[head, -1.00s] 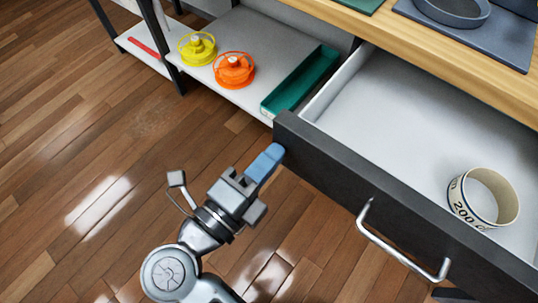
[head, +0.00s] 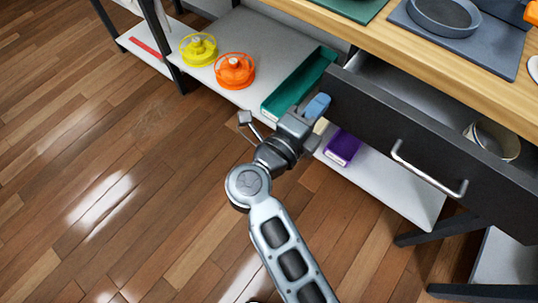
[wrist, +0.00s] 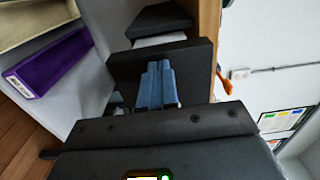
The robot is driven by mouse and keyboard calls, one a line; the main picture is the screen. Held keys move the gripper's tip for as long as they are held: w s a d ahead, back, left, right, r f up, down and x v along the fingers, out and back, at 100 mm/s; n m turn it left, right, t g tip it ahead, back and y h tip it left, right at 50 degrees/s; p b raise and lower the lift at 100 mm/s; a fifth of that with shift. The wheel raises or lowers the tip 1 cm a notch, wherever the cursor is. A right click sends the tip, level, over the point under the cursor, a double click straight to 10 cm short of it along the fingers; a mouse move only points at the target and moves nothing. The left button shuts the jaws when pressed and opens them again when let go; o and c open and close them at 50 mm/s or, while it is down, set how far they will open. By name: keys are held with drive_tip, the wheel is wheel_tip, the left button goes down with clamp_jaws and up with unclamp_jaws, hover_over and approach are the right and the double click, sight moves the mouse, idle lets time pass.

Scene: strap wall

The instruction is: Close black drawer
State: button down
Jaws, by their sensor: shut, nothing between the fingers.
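The black drawer (head: 425,138) under the wooden tabletop stands partly open in the head view, with a narrow strip of its inside showing. Its metal bar handle (head: 428,172) is on the front. A roll of white and dark tape (head: 494,140) lies inside, partly hidden by the front panel. My gripper (head: 318,107) is shut and empty, with its blue fingertips against or very near the left end of the drawer front. In the wrist view the blue fingers (wrist: 157,86) are together in front of the dark drawer front (wrist: 190,62).
A lower shelf holds a yellow spool (head: 198,49), an orange spool (head: 235,70), a green tray (head: 300,85) and a purple box (head: 342,147). The wooden tabletop (head: 400,60) bears a grey round dish (head: 443,16). The wooden floor at left is clear.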

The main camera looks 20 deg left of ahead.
drive_tip(key=x, duration=0.9)
drive_tip(key=shift+w+p, duration=0.15)
drive_tip(key=shift+p, duration=0.15)
drive_tip(key=shift+w+d+r, duration=0.1)
drive_tip(key=shift+d+r, duration=0.05)
